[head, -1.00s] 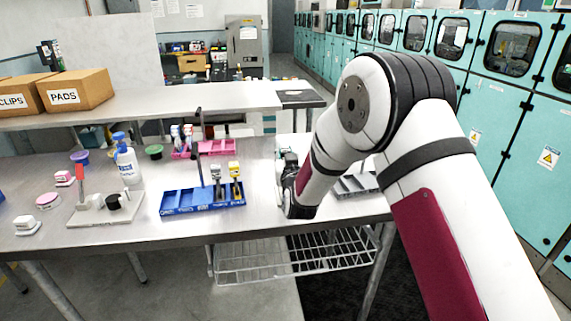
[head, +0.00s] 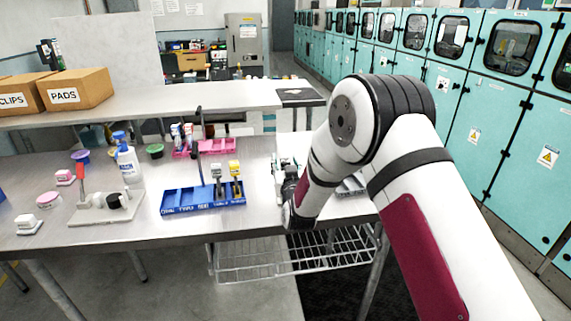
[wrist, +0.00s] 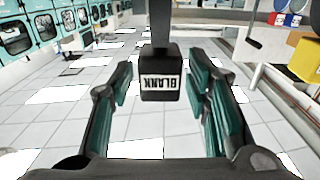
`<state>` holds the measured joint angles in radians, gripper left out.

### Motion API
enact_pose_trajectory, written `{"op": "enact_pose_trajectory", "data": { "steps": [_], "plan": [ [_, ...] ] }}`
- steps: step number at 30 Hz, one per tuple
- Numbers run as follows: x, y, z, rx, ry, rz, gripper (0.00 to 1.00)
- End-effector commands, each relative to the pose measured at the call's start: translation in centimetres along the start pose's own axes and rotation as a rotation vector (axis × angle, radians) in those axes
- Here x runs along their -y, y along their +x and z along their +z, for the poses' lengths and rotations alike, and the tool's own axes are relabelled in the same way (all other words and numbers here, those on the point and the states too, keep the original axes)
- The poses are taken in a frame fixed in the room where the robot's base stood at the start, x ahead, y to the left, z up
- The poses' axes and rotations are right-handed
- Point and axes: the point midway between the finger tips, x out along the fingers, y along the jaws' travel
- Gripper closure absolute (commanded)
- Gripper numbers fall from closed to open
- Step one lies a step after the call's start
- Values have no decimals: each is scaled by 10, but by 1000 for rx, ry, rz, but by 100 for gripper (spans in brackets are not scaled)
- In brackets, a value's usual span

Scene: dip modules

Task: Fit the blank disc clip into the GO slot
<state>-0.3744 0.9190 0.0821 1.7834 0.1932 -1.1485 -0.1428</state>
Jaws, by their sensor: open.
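In the wrist view, a black block labelled BLANK (wrist: 161,78) hangs from a dark stem between the fingers of my gripper (wrist: 163,100). A gap shows on both sides of it, so the fingers are open and not clamped on it. In the head view, my gripper is mostly hidden behind my arm, above the right part of the table. A blue compartment tray (head: 178,203) with white lettering on its front stands left of my arm. Two upright pieces, one with a white top (head: 216,175) and one with a yellow top (head: 234,174), stand in its right part. I cannot read a GO label.
A grey tray (head: 352,186) is partly hidden behind my arm. A raised shelf (head: 150,103) runs behind.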

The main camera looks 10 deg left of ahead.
Motion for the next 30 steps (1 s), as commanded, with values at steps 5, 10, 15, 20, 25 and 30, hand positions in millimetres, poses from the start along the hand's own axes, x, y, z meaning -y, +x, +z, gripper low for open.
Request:
{"op": "enact_pose_trajectory", "data": {
  "steps": [5, 10, 15, 20, 25, 30],
  "plan": [
    [0, -4, -3, 1, 0, 0, 56],
    [0, -31, -4, 2, -1, -1, 56],
    [1, -67, -3, 2, 0, -1, 56],
    [0, -96, -3, 2, -1, -1, 56],
    [0, -114, -3, 1, 0, 0, 56],
    [0, -120, -4, -1, 0, 0, 56]
  ]
}}
